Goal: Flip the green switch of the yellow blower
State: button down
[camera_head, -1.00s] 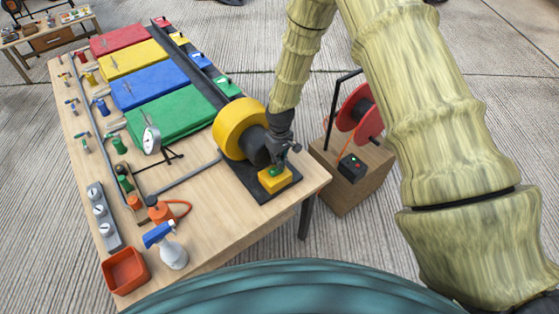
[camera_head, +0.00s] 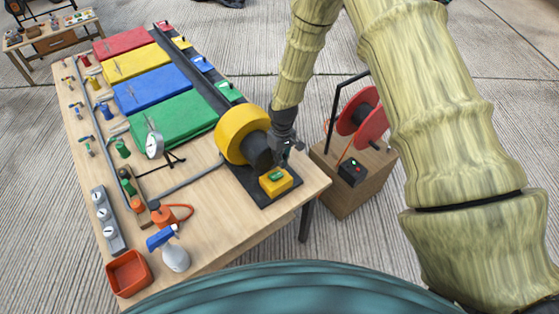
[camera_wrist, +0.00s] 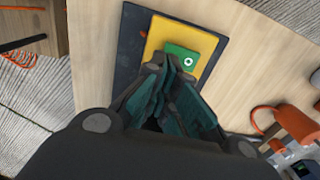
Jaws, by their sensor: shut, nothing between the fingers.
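The yellow blower (camera_head: 232,133) stands near the right end of the workbench on a dark base plate. Its yellow switch box (camera_head: 282,187) sits on the front part of that plate, with the green switch (camera_head: 276,176) on top. In the wrist view the green switch (camera_wrist: 190,60) shows a white ring mark at one end, on the yellow box (camera_wrist: 160,38). My gripper (camera_head: 290,152) is shut and empty, just behind and above the switch box in the head view. In the wrist view its fingertips (camera_wrist: 168,66) overlap the near edge of the switch; I cannot tell whether they touch.
Red, yellow, blue and green (camera_head: 172,120) folded pads lie along the bench (camera_head: 205,220). A pressure gauge (camera_head: 154,145), spray bottle (camera_head: 172,250) and orange tray (camera_head: 128,273) stand left of the blower. A red cable reel (camera_head: 362,115) sits on a wooden box right of the bench.

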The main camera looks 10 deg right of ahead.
jog(key=shift+w+d+r+p, duration=0.15)
jog(key=shift+r+p, duration=0.15)
jog(key=shift+r, duration=0.65)
notch_tip(320, 180, up, 10)
jog(key=d+b, duration=0.1)
jog(key=b, duration=0.2)
jog(key=shift+w+d, duration=0.25)
jog(key=shift+d, duration=0.1)
jog(key=shift+f, duration=0.2)
